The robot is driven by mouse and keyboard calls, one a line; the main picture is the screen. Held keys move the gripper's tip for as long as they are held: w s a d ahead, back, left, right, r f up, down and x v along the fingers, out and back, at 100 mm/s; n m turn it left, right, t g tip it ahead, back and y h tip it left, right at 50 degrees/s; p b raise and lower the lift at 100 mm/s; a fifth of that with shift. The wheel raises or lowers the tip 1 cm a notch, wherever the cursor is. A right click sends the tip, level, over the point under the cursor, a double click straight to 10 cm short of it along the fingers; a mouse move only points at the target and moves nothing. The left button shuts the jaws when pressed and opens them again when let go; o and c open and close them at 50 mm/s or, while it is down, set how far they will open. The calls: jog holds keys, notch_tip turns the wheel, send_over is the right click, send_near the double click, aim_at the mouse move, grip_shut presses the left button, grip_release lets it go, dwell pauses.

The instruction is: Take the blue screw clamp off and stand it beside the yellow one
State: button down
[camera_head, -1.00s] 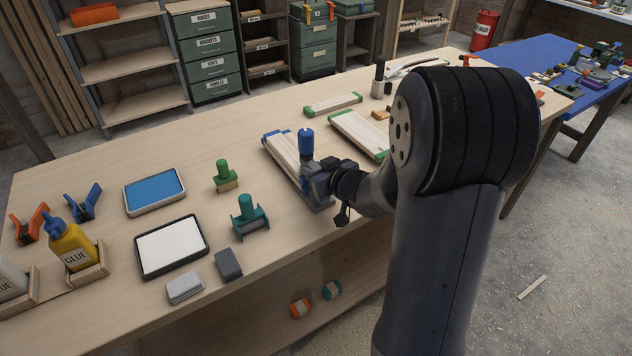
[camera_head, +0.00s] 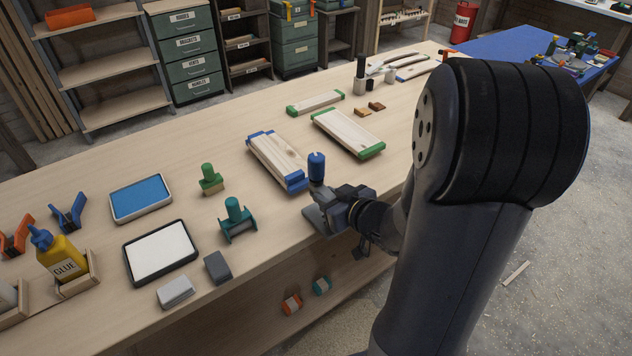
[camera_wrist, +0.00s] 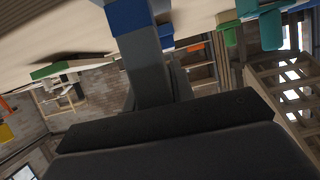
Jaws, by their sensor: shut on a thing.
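The blue screw clamp (camera_head: 317,167) has a blue upright handle and a grey body. My gripper (camera_head: 330,204) is shut on its grey body, by the front edge of the bench. In the wrist view the clamp's grey bar (camera_wrist: 148,72) rises from the jaws, with blue above it. The wooden piece with blue ends (camera_head: 278,158) lies just left of the clamp, and the clamp looks apart from it. I cannot make out a yellow screw clamp in these views. The fingertips are largely hidden by the wrist.
A teal clamp-like tool (camera_head: 238,222) and a green-handled one (camera_head: 210,180) stand left on the bench. A wooden piece with green ends (camera_head: 348,133) lies behind. A blue pad (camera_head: 141,197), white pad (camera_head: 160,252) and yellow glue bottle (camera_head: 62,258) are further left.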

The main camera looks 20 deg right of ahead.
jog(key=s+d+p, duration=0.2)
jog(key=s+d, duration=0.1)
jog(key=s, duration=0.6)
jog(key=s+d+p, duration=0.3)
jog(key=s, duration=0.7)
jog(key=s+d+p, duration=0.3)
jog(key=s, duration=0.6)
jog(key=shift+s+d, duration=0.15)
jog(key=shift+d, duration=0.1)
dwell(0.8)
jog(key=shift+r, duration=0.1)
jog(key=shift+r, duration=0.1)
jog(key=shift+r+p, duration=2.4)
jog(key=shift+p, duration=0.4)
